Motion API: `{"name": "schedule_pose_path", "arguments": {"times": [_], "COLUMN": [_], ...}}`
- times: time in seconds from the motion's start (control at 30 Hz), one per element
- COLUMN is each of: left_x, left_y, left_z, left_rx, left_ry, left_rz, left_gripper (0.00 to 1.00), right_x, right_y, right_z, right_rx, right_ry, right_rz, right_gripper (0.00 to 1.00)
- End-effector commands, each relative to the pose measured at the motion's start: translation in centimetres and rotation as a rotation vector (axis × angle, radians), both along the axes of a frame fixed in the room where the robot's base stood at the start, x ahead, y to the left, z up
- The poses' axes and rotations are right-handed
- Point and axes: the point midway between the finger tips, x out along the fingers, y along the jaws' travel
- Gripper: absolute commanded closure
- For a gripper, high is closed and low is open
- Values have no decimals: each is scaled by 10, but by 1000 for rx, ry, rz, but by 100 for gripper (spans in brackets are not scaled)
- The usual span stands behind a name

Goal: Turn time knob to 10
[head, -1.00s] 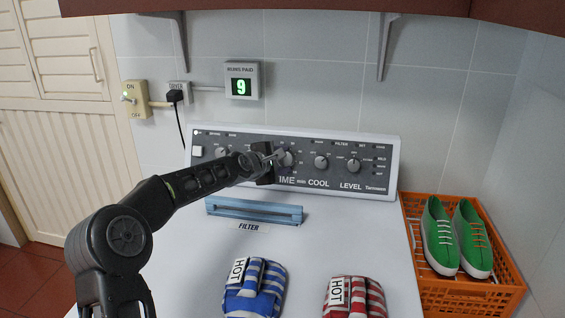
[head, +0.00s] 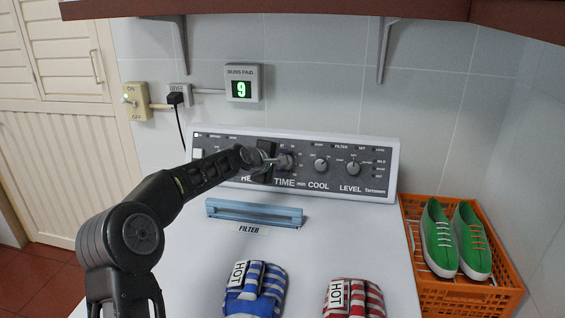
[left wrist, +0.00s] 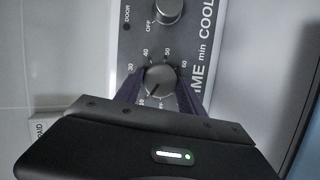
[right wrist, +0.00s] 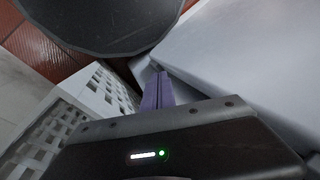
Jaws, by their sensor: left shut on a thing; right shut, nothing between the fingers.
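The time knob (head: 289,160) is a round grey knob on the dark control panel, above the word TIME. My left gripper (head: 276,160) is shut around it, reaching in from the left. In the left wrist view the time knob (left wrist: 160,79) sits between the two purple fingers of the left gripper (left wrist: 160,90). Marks 30, 40, 50 and 60 show around it. A dark pointer line on the knob slants to the lower left of that view, near partly hidden low marks; the exact value is unclear. My right gripper (right wrist: 158,90) is shut and empty, away from the panel.
The COOL knob (head: 321,165) and LEVEL knob (head: 353,168) are to the right. A blue filter handle (head: 254,212) lies below the panel. A display (head: 242,84) reads 9.

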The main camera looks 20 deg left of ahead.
Motion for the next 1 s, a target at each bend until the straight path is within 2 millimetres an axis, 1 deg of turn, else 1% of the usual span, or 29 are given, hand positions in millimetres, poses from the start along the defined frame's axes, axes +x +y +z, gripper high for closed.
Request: {"name": "schedule_pose_path", "arguments": {"times": [0.03, 0.27, 0.5, 0.63, 0.77, 1.0], "left_x": [0, 0, 0, -5, -17, -53], "left_y": [-1, 0, 0, 1, 3, 6], "left_z": [-1, -1, 0, 2, 7, 22], "left_rx": [0, -1, -1, -1, 1, 1], "left_ry": [1, 1, 0, -2, -2, -1], "left_rz": [-1, -1, 0, 2, 2, 3], "left_gripper": [51, 32, 32, 32, 32, 32], "right_x": [0, 0, 0, 0, 0, 0], "right_y": [0, 0, 0, 0, 0, 0], "right_z": [0, 0, 0, -3, -9, -23], "right_rx": [0, 0, 0, 0, 0, 0], "right_ry": [0, 0, 0, 0, 0, -1], "right_rz": [0, 0, 0, 0, 0, 0], "right_gripper": [100, 100, 100, 100, 100, 100]}}
